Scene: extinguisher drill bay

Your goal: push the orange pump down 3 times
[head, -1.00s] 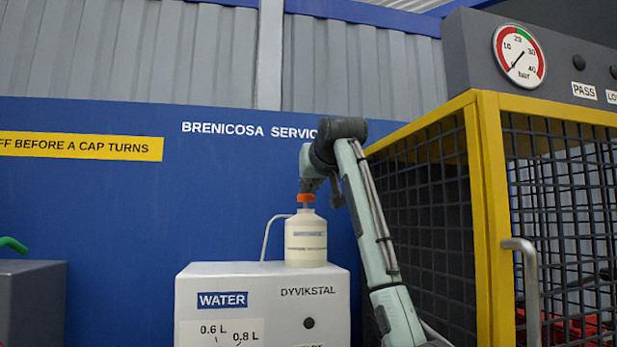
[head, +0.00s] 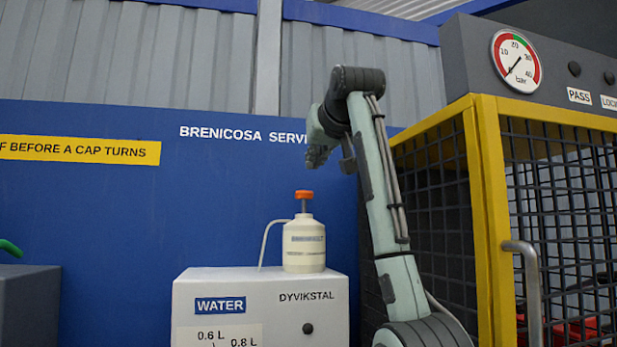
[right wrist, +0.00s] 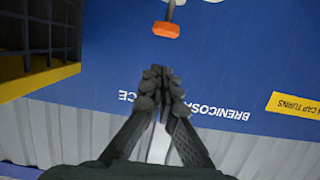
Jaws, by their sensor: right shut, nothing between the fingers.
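The orange pump (head: 304,195) stands raised on its stem on top of a cream bottle (head: 304,243). The bottle stands upright on the white WATER unit (head: 262,285), with a thin tube curving down its left side. My right gripper (head: 314,158) is above the pump, apart from it, with a clear gap. In the right wrist view the gripper (right wrist: 160,78) has its fingers together and empty, and the orange pump (right wrist: 166,29) shows beyond the fingertips. My left gripper is not in view.
A yellow-framed mesh cage (head: 485,200) stands close on the right, with a pressure gauge (head: 516,61) on the grey panel above it. A blue wall (head: 120,220) is behind. A dark grey box (head: 28,305) with a green handle is at the far left.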

